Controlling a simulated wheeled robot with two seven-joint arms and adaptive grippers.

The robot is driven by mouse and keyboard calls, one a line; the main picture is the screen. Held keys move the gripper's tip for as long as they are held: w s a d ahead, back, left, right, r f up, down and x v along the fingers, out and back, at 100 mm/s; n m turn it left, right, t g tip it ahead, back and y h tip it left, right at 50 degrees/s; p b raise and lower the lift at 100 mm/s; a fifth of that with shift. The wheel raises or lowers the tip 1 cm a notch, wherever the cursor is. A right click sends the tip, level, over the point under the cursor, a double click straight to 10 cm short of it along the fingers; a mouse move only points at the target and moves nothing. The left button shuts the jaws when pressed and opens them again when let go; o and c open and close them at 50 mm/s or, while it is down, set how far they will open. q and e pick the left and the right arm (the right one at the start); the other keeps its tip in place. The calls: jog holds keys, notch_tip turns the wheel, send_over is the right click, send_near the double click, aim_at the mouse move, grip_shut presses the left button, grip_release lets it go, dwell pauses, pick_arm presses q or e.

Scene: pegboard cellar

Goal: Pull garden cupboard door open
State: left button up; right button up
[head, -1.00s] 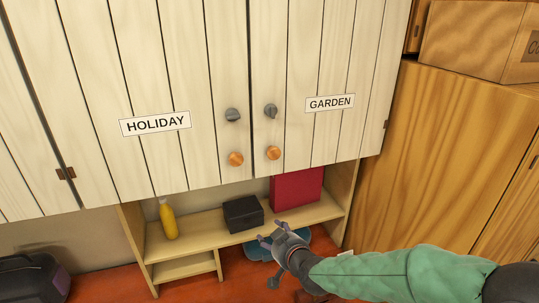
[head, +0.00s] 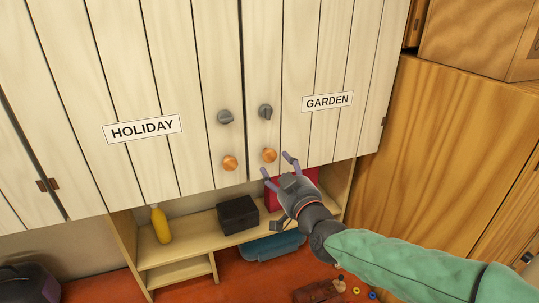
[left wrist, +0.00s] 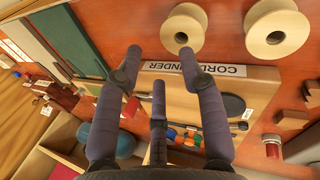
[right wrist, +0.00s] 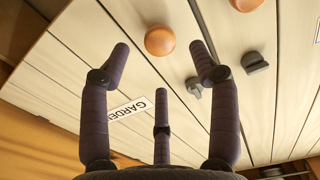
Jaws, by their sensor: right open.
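The garden cupboard door (head: 310,60) is pale planked wood with a GARDEN label (head: 327,101), and it stands shut beside the HOLIDAY door. It carries a round orange knob (head: 269,155) near its lower left corner and a grey turn catch (head: 265,112) above that. My right gripper (head: 277,164) is open and empty just below and right of the knob. In the right wrist view the orange knob (right wrist: 160,40) shows beyond the spread fingers, apart from them. My left gripper (left wrist: 160,52) is open and empty in the left wrist view, out of the head view.
The HOLIDAY door (head: 180,80) has its own orange knob (head: 230,163). Below, a shelf (head: 190,227) holds a yellow bottle (head: 161,225), a black box (head: 238,214) and a red box. A tall wooden cabinet (head: 440,150) stands right. The left wrist view shows spools (left wrist: 278,28).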

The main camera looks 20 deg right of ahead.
aim_at(271, 157)
pick_arm(q)
jog(key=shift+r+p, duration=0.8)
jog(key=shift+r, duration=0.1)
pick_arm(e)
jog(key=w, duration=0.7)
jog(key=shift+w+d, duration=0.2)
grip_shut()
